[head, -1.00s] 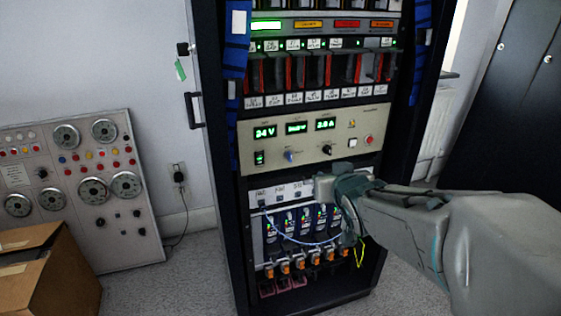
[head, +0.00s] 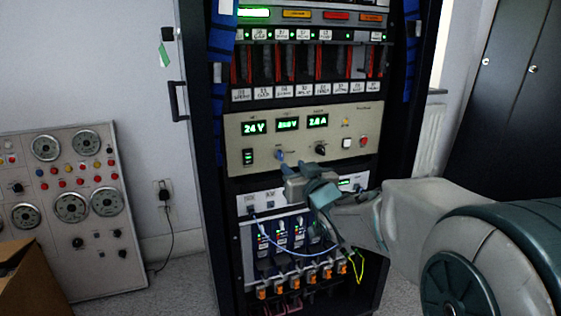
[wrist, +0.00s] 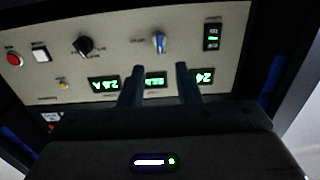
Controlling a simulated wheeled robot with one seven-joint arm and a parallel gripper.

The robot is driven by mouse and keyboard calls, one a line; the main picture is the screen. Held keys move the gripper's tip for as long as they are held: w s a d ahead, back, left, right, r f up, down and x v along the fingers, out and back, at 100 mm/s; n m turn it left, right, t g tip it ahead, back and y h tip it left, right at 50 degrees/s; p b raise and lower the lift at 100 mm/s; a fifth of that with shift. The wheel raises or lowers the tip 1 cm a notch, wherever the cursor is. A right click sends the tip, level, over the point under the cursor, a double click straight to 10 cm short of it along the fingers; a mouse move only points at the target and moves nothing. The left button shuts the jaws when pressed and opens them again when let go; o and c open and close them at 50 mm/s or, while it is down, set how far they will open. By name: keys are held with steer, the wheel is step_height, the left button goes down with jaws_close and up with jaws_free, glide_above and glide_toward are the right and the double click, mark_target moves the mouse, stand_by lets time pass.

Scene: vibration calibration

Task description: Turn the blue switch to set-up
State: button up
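The blue switch (head: 279,155) is a small knob low on the beige power panel (head: 350,118), and part of the gripper is close below it in the head view. In the wrist view the panel is upside down and the blue switch (wrist: 159,42) stands just beyond my fingertips, centred between them. My gripper (wrist: 160,68) is open, with two dark fingers apart and nothing between them. In the head view my gripper (head: 287,168) is in front of the panel's lower edge. I cannot read the labels around the switch.
A black knob (head: 321,149), a white button (head: 346,143) and a red button (head: 364,141) sit to the right on the panel. A green-lit rocker (head: 249,157) is to the left. Cabled modules (head: 300,240) lie below. A gauge board (head: 70,195) leans at left.

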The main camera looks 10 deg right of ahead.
mark_target(282, 155)
steer(key=b+x, duration=0.1)
steer(key=x, duration=0.7)
steer(key=shift+w+b, duration=0.2)
steer(key=shift+b, duration=0.15)
jaws_close()
